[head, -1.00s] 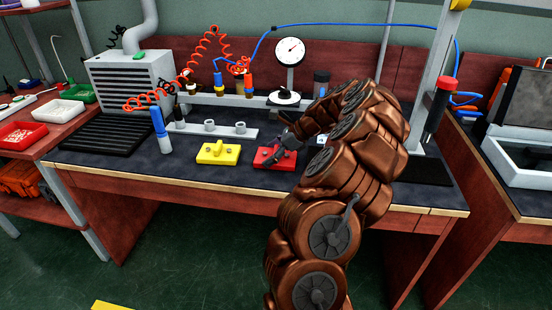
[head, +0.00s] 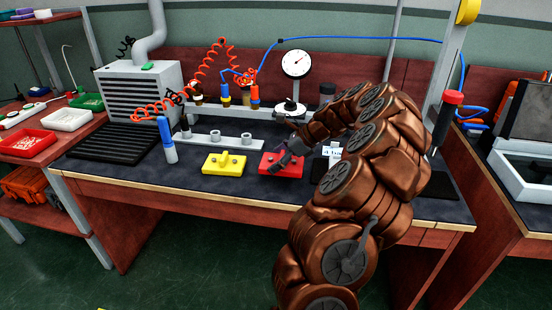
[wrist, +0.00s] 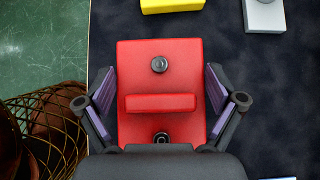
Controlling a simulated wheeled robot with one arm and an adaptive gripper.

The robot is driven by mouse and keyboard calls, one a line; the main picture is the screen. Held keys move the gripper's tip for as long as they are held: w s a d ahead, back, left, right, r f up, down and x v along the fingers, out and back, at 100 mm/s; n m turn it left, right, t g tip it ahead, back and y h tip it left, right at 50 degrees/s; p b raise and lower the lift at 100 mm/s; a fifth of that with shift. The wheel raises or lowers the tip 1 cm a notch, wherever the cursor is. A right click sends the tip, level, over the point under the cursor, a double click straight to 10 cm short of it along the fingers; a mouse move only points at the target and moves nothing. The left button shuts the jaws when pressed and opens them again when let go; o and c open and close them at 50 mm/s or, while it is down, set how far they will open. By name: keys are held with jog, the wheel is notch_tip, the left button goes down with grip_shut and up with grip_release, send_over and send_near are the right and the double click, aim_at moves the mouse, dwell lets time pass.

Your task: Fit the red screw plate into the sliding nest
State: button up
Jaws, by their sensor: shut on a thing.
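The gripper body covers the plate's near end there. I cannot tell for sure which thing is the sliding nest.
A yellow plate (head: 224,163) lies just left of the red one. Behind them is a grey bar with round posts (head: 230,143). A blue-and-white bottle (head: 167,140) stands at left, a dial gauge (head: 296,64) at the back. Bare bench lies in front.

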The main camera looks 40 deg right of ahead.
jog(key=s+a+r, duration=0.1)
jog(key=s+a, duration=0.8)
jog(key=s, duration=0.1)
jog(key=shift+s, duration=0.35)
jog(key=shift+r, duration=0.1)
